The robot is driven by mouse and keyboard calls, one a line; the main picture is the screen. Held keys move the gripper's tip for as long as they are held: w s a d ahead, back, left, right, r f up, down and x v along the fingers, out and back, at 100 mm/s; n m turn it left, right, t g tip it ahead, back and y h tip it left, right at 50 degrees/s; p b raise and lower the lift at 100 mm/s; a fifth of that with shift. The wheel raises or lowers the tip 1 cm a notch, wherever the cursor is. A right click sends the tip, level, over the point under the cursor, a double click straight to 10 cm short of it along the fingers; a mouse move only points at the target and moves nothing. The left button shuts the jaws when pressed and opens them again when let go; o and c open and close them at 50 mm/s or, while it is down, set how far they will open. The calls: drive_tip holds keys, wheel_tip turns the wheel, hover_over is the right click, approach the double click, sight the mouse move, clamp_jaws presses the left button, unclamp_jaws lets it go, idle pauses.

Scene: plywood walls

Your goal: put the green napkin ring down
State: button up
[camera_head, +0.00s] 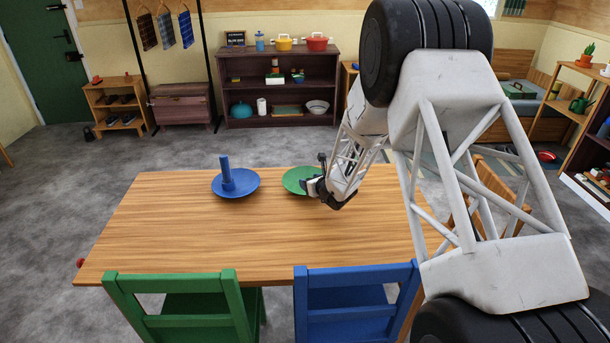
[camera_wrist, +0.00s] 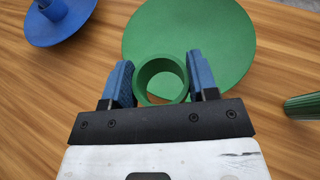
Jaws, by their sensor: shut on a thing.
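My gripper (camera_wrist: 161,82) is shut on the green napkin ring (camera_wrist: 162,79), which sits between its two blue finger pads with its opening facing the wrist camera. In the wrist view, the ring overlaps the near edge of a flat round green plate (camera_wrist: 190,40). I cannot tell whether the ring touches anything below it. In the head view, my gripper (camera_head: 312,186) is at the right side of the green plate (camera_head: 295,178), low over the wooden table (camera_head: 200,240). The ring cannot be made out there.
A blue plate (camera_head: 236,190) with an upright blue cylinder (camera_head: 227,172) stands left of the green plate. A ridged green object (camera_wrist: 303,105) is at the wrist view's right edge. A green chair (camera_head: 170,290) and a blue chair (camera_head: 357,290) stand at the front. The table's left and front are clear.

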drive_tip(key=w, duration=0.4)
drive_tip(key=w+a, duration=0.1)
drive_tip(key=w, duration=0.3)
drive_tip(key=w+f, duration=0.1)
drive_tip(key=w, duration=0.3)
drive_tip(key=shift+a, duration=0.15)
drive_tip(key=shift+f, duration=0.1)
drive_tip(key=shift+f, duration=1.7)
drive_tip(key=shift+f, duration=0.1)
drive_tip(key=o, duration=0.6)
drive_tip(key=shift+o, duration=0.2)
drive_tip(key=shift+s, duration=0.1)
